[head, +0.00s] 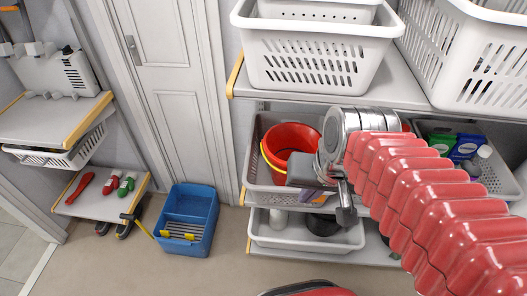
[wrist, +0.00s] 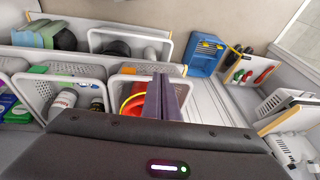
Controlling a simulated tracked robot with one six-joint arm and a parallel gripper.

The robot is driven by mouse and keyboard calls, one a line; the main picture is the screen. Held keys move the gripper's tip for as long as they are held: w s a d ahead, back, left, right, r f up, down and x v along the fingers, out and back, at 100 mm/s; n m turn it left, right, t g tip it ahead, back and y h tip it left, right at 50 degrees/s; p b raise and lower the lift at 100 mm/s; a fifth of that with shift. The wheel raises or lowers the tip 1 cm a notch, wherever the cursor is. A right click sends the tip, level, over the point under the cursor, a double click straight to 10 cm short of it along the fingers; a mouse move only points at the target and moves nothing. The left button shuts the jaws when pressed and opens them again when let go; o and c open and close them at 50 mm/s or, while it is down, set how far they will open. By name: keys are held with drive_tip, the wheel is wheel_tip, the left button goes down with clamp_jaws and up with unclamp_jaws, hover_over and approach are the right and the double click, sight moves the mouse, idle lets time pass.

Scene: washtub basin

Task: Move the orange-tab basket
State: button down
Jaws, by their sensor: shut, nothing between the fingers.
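A light grey slatted basket (head: 254,180) stands on the middle shelf with a red-orange bucket (head: 291,140) in it. In the wrist view the same basket (wrist: 114,92) shows a small orange tab (wrist: 127,70) on its rim. My gripper (head: 346,218) is in front of this basket's right part and hides some of it. In the wrist view my gripper (wrist: 161,80) is shut and empty, its fingers overlapping the bucket and rim. I cannot tell whether they touch the basket.
A green-tab basket (wrist: 43,90) with bottles stands beside it. A white basket (head: 262,232) with a dark pot is on the shelf below. White laundry baskets (head: 318,50) fill the shelf above. A blue bucket (head: 188,215) stands on the floor by the door. Floor between is clear.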

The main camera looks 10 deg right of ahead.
drive_tip(key=r+n, duration=0.1)
drive_tip(key=r+n+t, duration=0.2)
drive_tip(key=shift+s+a+r+h, duration=0.2)
drive_tip(key=shift+s+a+h, duration=0.05)
drive_tip(key=shift+a+h, duration=0.1)
